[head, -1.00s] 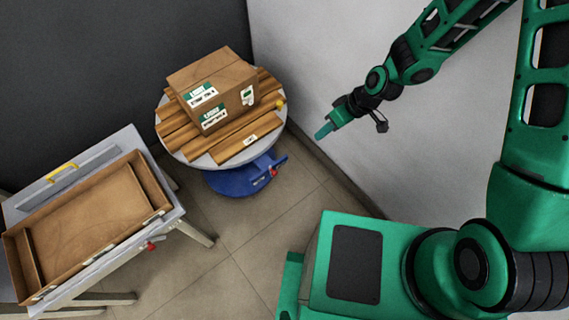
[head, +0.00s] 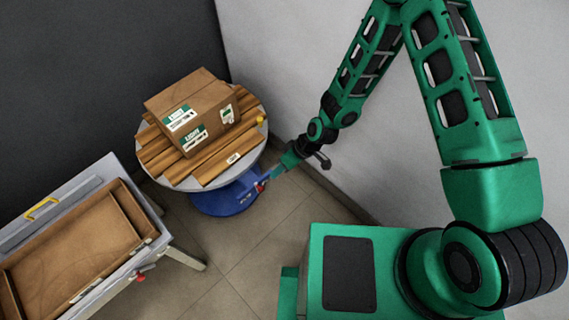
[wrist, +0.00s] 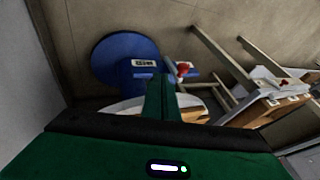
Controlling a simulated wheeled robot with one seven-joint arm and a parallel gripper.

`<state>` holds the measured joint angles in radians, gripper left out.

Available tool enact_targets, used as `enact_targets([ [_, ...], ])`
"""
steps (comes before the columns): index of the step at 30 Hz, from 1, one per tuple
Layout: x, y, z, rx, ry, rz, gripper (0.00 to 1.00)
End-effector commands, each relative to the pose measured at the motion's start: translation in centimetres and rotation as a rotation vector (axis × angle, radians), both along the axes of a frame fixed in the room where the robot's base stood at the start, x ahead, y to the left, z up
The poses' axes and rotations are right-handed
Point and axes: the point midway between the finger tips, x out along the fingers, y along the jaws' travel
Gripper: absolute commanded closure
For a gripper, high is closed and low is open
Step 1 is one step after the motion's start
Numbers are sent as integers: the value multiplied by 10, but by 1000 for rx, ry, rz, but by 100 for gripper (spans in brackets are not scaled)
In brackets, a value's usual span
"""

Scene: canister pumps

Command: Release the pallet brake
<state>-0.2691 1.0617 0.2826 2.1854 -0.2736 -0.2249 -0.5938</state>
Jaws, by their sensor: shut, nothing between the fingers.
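A round turntable pallet (head: 197,185) on a blue base (head: 222,201) stands near the corner, with wooden slats (head: 160,155) and a cardboard box (head: 195,110) on top. A small blue lever with a red part (head: 260,187) sticks out from the right side of the base. It also shows in the wrist view (wrist: 184,70), just beyond my fingers. My gripper (head: 277,172) is shut and empty, with its tip close to the lever's outer end. I cannot tell whether they touch. In the wrist view the shut fingers (wrist: 160,88) hide part of the round top.
A yellow knob (head: 260,121) sits at the pallet's right edge. A grey table (head: 70,178) with a brown tray (head: 130,208) and a red-tipped handle (head: 140,277) stands at left. A pale wall (head: 300,80) is close behind my gripper. The floor between is clear.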

Motion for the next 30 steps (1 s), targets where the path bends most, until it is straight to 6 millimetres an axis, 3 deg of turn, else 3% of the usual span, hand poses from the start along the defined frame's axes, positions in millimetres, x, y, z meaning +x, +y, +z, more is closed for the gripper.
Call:
enact_targets([
  [6,-20,18,-14,0,2,2,100],
  [12,-28,25,-18,-1,0,1,100],
  [24,-28,25,-18,-1,-1,-1,100],
  [30,-16,18,-17,-15,-17,-17,100],
])
